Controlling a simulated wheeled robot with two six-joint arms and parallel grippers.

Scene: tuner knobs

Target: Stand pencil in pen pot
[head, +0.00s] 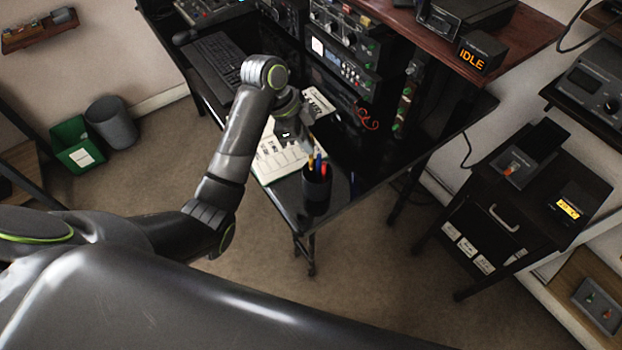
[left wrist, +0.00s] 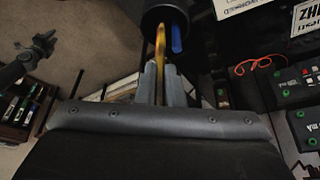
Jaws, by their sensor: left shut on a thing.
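The black pen pot (head: 317,187) stands near the front corner of the dark desk, with red and blue pens showing above its rim. In the left wrist view the pot (left wrist: 166,14) is at the top, just beyond my fingertips, with a blue pen (left wrist: 176,38) beside its mouth. My left gripper (left wrist: 160,78) is shut on the yellow pencil (left wrist: 160,45), whose far end overlaps the pot's mouth. I cannot tell whether its tip is inside. In the head view my left gripper (head: 293,135) is up and left of the pot, with its fingers hard to make out. My right gripper is not in view.
White papers (head: 278,160) lie under my left gripper. A keyboard (head: 212,65) and rack units (head: 340,70) stand farther back on the desk. A red cable (head: 367,118) lies by the rack. The desk's front edge is close to the pot.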

